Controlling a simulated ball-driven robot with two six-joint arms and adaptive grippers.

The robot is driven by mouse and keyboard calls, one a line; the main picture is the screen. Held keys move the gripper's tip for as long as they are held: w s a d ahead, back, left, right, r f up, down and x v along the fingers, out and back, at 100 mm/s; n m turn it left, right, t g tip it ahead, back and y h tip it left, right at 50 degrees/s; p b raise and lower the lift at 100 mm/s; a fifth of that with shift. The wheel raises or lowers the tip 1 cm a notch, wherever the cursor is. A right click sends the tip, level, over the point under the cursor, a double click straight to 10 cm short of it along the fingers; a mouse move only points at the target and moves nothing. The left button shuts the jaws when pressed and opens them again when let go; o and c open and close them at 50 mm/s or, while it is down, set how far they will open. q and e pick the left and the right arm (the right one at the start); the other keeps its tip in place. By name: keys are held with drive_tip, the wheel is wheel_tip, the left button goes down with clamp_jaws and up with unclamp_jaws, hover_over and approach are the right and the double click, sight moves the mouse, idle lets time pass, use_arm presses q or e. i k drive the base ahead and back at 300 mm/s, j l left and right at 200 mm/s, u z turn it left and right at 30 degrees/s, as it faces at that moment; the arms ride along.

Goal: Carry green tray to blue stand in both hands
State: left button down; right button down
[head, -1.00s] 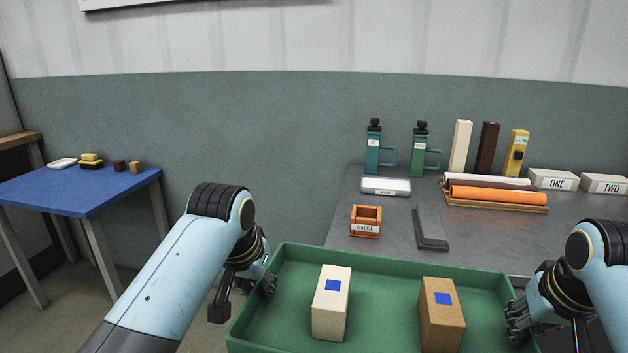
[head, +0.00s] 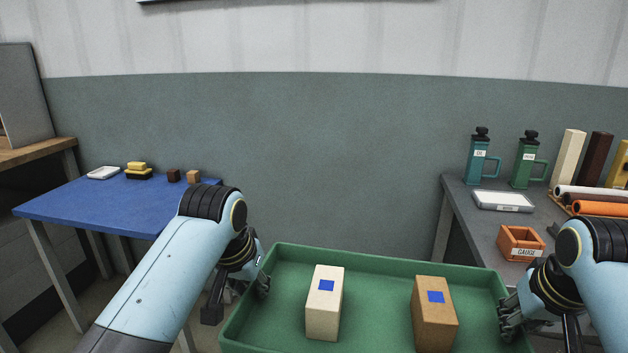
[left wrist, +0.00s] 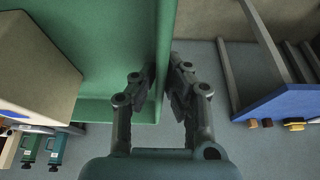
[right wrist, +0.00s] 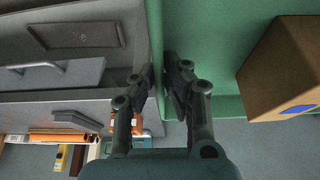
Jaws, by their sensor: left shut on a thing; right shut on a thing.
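The green tray (head: 384,264) is held up in front of me in the head view. A cream block (head: 323,310) and a tan block (head: 434,318), each with a blue square, stand upright in it. My left gripper (head: 262,284) is shut on the tray's left wall, and the left wrist view shows the wall between its fingers (left wrist: 168,85). My right gripper (head: 507,312) is shut on the right wall, also seen between the fingers in the right wrist view (right wrist: 158,85). The blue stand (head: 110,212) is a blue-topped table at the left, apart from the tray.
On the blue stand lie a white item (head: 103,172), yellow and black pieces (head: 137,170) and small brown blocks (head: 182,176). A grey bench (head: 480,230) at the right holds bottles, rolls and an orange gauge box (head: 521,242). Bare wall and a gap lie between bench and stand.

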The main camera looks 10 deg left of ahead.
sight(106, 202)
drive_tip(key=j, duration=0.95)
drive_tip(key=i+j, duration=0.1)
drive_tip(key=j, duration=0.85)
drive_tip(key=i+j, duration=0.1)
drive_tip(key=j, duration=0.3)
drive_tip(key=i+j, duration=0.15)
drive_tip(key=j, duration=0.2)
drive_tip(key=i+j, duration=0.1)
drive_tip(key=j, duration=0.3)
drive_tip(key=i+j, duration=0.15)
drive_tip(key=j, duration=0.2)
drive_tip(key=i+j, duration=0.1)
drive_tip(key=j, duration=0.3)
drive_tip(key=i+j, duration=0.2)
drive_tip(key=j, duration=0.2)
drive_tip(key=i+j, duration=0.25)
drive_tip(key=j, duration=0.2)
drive_tip(key=i+j, duration=0.2)
drive_tip(key=j, duration=0.2)
drive_tip(key=u, duration=0.05)
